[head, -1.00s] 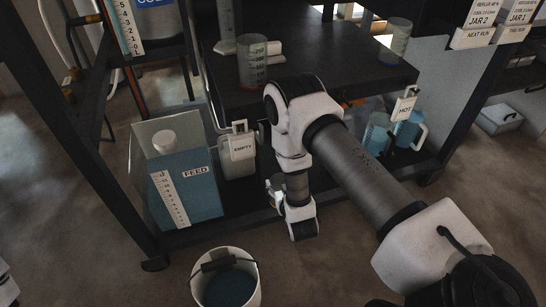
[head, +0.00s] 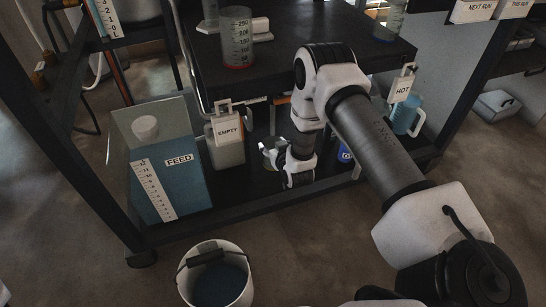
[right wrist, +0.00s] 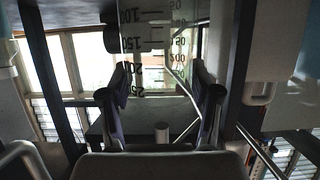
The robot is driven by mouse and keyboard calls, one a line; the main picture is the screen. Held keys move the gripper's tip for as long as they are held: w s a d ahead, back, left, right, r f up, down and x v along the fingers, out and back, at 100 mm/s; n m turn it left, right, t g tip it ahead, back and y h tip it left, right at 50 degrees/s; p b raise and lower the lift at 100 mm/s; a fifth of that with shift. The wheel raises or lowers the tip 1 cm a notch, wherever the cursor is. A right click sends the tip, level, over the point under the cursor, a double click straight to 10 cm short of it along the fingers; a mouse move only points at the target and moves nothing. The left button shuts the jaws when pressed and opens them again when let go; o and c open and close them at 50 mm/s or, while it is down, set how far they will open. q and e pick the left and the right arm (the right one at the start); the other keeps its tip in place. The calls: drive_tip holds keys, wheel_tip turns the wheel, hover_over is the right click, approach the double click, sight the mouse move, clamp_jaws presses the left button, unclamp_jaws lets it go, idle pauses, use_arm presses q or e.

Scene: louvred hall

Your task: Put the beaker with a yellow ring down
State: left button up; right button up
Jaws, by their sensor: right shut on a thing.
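A clear beaker with black graduation marks (right wrist: 160,45) fills the space ahead of my right gripper (right wrist: 160,100) in the right wrist view. My right gripper is shut on it. In the head view, the right gripper (head: 281,154) is low, by the lower shelf of the dark bench. A small part of the held beaker (head: 267,147) shows left of the wrist; the rest is hidden by my arm. I cannot make out a yellow ring. I cannot tell whether the beaker touches the shelf. The left gripper does not show.
A red-ringed beaker (head: 237,40) and another beaker (head: 390,20) stand on the bench top (head: 270,62). The FEED tank (head: 180,185), EMPTY jug (head: 226,150) and blue jug by the HOT tag (head: 405,117) flank my arm. A bucket (head: 215,250) stands in front.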

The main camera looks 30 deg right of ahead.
wheel_tip(320, 180, down, 4)
drive_tip(key=shift+r+b, duration=0.25)
drive_tip(key=shift+b, duration=0.65)
drive_tip(key=shift+r, duration=0.25)
drive_tip(key=o, duration=1.4)
drive_tip(key=shift+f, duration=0.15)
drive_tip(key=shift+c, duration=0.2)
